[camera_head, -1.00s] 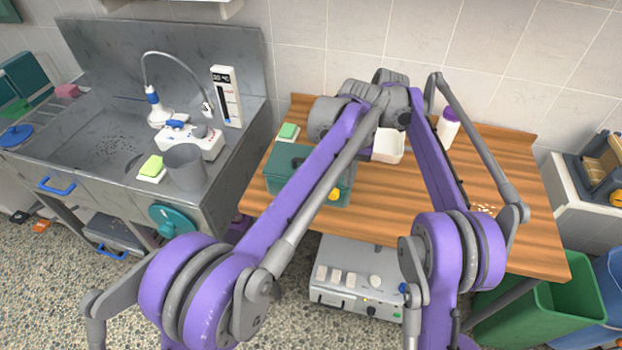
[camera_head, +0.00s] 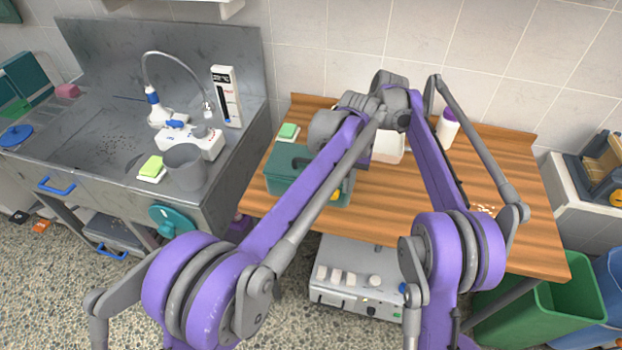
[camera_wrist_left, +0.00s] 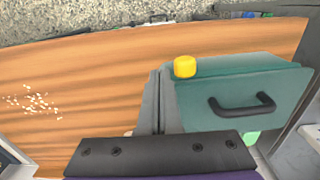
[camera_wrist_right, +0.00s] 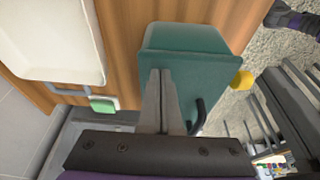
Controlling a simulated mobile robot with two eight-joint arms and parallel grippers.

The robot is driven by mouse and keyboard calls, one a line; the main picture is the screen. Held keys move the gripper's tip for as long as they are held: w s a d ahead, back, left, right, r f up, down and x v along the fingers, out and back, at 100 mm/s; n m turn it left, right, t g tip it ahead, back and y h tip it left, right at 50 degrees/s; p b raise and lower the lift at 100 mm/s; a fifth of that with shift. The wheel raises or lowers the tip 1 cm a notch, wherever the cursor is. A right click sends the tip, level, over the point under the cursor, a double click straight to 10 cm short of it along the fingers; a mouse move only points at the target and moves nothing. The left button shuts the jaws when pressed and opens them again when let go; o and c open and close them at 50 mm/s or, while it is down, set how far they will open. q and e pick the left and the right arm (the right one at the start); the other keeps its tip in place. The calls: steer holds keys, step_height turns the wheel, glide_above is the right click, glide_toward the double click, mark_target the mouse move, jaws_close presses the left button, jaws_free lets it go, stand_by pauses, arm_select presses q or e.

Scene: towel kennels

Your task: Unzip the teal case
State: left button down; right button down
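The teal case (camera_head: 290,180) lies on the wooden table, partly hidden behind my left arm in the head view. It has a black handle (camera_wrist_left: 242,104) and a yellow knob-like piece (camera_wrist_left: 185,67) at one end. The case also fills the middle of the right wrist view (camera_wrist_right: 190,45). My left gripper (camera_wrist_left: 156,74) has its fingers together beside the end of the case, close to the yellow piece; I see nothing between them. My right gripper (camera_wrist_right: 160,72) has its fingers together in front of the case in its wrist view; contact cannot be told. Both fingertips are hidden in the head view.
A white tub (camera_head: 388,148) and a purple-capped bottle (camera_head: 444,128) stand behind on the table. A green sponge (camera_head: 288,131) lies behind the case. Crumbs (camera_wrist_left: 35,103) lie on the table. The front right of the tabletop is bare. A sink counter (camera_head: 105,140) is on the left.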

arm_select(q)
steer(key=shift+f, duration=1.2)
steer(key=shift+w+a, duration=1.9)
steer(key=shift+a, duration=6.3)
step_height(320, 180, up, 8)
steer(key=d, duration=0.1)
steer(key=shift+s, duration=0.15)
steer(key=shift+d, duration=0.1)
arm_select(e)
step_height(320, 180, up, 7)
